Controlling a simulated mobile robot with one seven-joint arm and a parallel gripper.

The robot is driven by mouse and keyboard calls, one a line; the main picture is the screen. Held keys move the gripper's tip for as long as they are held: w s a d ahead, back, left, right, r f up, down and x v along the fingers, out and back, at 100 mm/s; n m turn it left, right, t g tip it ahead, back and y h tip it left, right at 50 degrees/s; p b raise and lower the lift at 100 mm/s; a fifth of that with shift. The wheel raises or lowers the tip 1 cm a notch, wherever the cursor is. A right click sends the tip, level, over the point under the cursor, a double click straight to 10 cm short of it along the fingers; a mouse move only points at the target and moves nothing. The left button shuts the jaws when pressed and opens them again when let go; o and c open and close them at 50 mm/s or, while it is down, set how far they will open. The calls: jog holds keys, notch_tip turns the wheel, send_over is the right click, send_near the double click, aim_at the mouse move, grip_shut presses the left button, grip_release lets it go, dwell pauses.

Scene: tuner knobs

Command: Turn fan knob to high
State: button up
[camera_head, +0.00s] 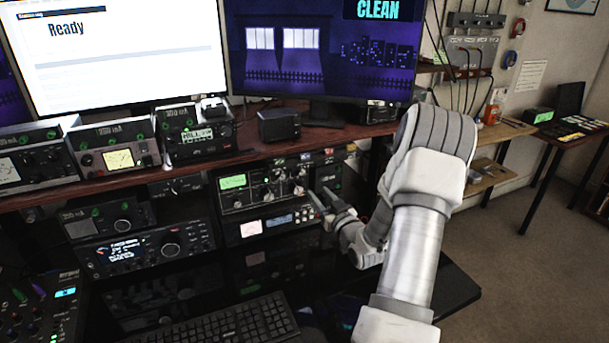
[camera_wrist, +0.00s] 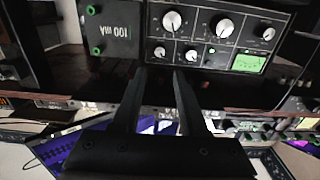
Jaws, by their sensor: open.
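A black tuner unit (camera_head: 250,204) with a green display (camera_head: 233,181) and several pale knobs stands on the desk under the shelf. In the wrist view, the panel appears upside down, with two large white-faced knobs (camera_wrist: 172,21) (camera_wrist: 222,26), smaller knobs (camera_wrist: 159,51) (camera_wrist: 191,55) (camera_wrist: 265,33) and the display (camera_wrist: 248,62). The labels are too small to read, so I cannot tell which is the fan knob. My gripper (camera_head: 328,200) is in front of the unit's right end. Its two fingers (camera_wrist: 161,75) are apart with nothing between them. It appears clear of the knobs.
The wooden shelf (camera_head: 240,145) with meters and monitors is above. A radio (camera_head: 145,250) stands left of the tuner, and a keyboard (camera_head: 225,322) lies in front. The dark desk right of the keyboard looks clear.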

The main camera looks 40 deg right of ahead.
aim_at(302, 173)
jog(key=x, duration=1.1)
jog(key=shift+w+d, duration=0.1)
jog(key=shift+w, duration=0.05)
grip_shut()
